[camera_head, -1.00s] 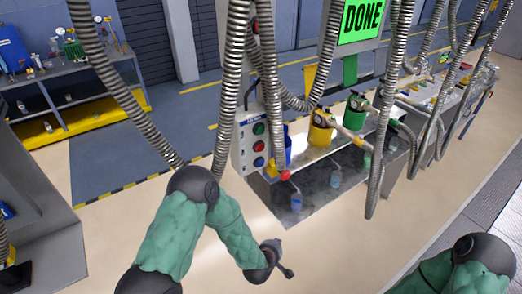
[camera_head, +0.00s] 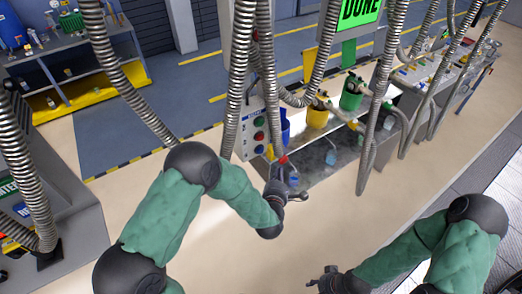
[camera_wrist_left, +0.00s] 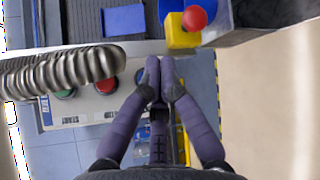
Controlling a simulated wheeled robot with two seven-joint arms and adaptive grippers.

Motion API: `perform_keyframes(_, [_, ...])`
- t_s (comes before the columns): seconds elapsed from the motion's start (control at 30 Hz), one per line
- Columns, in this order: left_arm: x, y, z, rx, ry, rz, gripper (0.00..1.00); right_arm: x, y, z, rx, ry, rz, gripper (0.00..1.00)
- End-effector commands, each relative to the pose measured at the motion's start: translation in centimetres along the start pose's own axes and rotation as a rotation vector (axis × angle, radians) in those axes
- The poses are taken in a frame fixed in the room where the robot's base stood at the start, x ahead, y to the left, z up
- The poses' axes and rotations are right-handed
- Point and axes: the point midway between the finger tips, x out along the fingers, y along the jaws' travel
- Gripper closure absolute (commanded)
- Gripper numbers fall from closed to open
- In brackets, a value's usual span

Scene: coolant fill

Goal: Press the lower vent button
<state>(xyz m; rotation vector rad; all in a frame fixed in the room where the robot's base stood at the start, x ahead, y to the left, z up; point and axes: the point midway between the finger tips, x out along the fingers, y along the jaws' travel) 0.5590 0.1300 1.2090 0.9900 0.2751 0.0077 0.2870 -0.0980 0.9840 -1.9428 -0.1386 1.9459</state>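A pale control panel (camera_head: 247,132) carries a green button (camera_head: 259,121), a red button (camera_head: 259,136) and a blue button (camera_head: 259,149), the lowest in the head view. In the left wrist view, the green button (camera_wrist_left: 65,93) and red button (camera_wrist_left: 107,85) show beside a hose. The blue button (camera_wrist_left: 140,75) is partly hidden behind my fingers. My left gripper (camera_wrist_left: 160,62) is shut and empty, its fingertips together over the panel's lower end; contact cannot be told. In the head view my left gripper (camera_head: 290,193) is below and right of the panel. My right gripper (camera_head: 322,280) is low in the picture.
A ribbed hose (camera_wrist_left: 60,75) crosses the panel in the left wrist view. A red knob on a yellow block (camera_wrist_left: 185,30) is close by my fingertips. More hoses (camera_head: 242,75) hang around the panel. Yellow and green containers (camera_head: 317,116) stand right of it.

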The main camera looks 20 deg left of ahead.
Motion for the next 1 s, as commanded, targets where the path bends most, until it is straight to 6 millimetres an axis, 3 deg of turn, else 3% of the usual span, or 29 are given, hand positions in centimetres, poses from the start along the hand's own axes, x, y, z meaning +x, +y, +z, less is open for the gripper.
perform_keyframes(0.27, [0.8,0.6,-0.6,0.0,0.003,0.0,1.0,-0.1,0.0,0.0,0.0,0.0,0.0,0.6])
perform_keyframes(0.67, [4.2,3.1,-3.2,0.001,0.004,0.0,1.0,-0.5,-0.2,0.0,0.0,0.0,0.0,0.6])
perform_keyframes(1.0, [6.0,4.3,-4.4,0.002,0.0,0.0,1.0,1.0,0.3,-0.1,0.0,0.0,0.0,0.6])
